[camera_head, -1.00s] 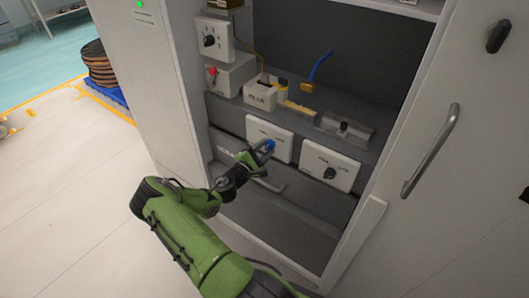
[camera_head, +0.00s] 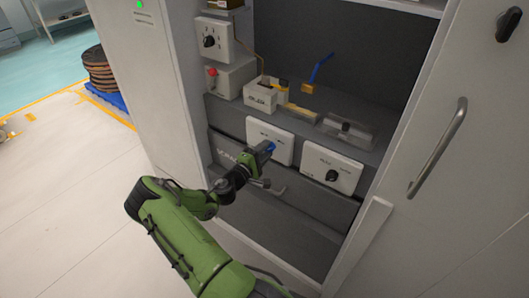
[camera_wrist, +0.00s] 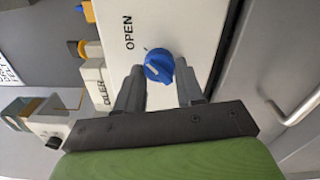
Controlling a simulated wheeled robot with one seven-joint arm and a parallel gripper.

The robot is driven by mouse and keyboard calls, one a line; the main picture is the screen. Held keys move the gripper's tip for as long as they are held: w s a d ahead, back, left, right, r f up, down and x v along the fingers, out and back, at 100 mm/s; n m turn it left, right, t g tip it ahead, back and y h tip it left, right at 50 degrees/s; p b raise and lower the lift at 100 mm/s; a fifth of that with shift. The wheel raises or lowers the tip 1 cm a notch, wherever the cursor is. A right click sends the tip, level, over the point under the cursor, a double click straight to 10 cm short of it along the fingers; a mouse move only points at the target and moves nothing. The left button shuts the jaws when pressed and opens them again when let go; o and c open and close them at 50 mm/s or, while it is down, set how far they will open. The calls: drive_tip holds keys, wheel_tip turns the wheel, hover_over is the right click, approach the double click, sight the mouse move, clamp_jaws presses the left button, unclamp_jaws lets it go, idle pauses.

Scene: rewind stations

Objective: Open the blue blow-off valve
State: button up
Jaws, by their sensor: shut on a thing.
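A blue knob (camera_head: 271,148) sits on a white panel (camera_head: 284,152) low in the open cabinet. In the wrist view the blue knob (camera_wrist: 158,66) has a white mark and the word OPEN stands beside it on the panel. My gripper (camera_wrist: 160,82) is shut on the knob, one dark finger at each side. In the head view my gripper (camera_head: 267,149) reaches the panel from the lower left and partly hides the knob. A blue lever (camera_head: 321,66) on a brass-coloured body also stands on the shelf, away from my gripper.
A white panel with a black knob (camera_head: 331,176) is to the right. A bent metal handle (camera_head: 270,187) lies just below my gripper. An oiler box (camera_head: 261,97) and a red-knobbed box (camera_head: 232,76) are above. The cabinet door with its handle (camera_head: 438,147) is at the right.

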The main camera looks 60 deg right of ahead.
drive_tip(key=shift+f, duration=0.1)
drive_tip(key=o, duration=1)
drive_tip(key=shift+o, duration=0.2)
drive_tip(key=shift+a, duration=0.15)
drive_tip(key=w+a+p, duration=0.2)
drive_tip(key=a, duration=1.3)
drive_tip(key=shift+w+a+p, duration=0.2)
drive_tip(key=shift+p, duration=0.15)
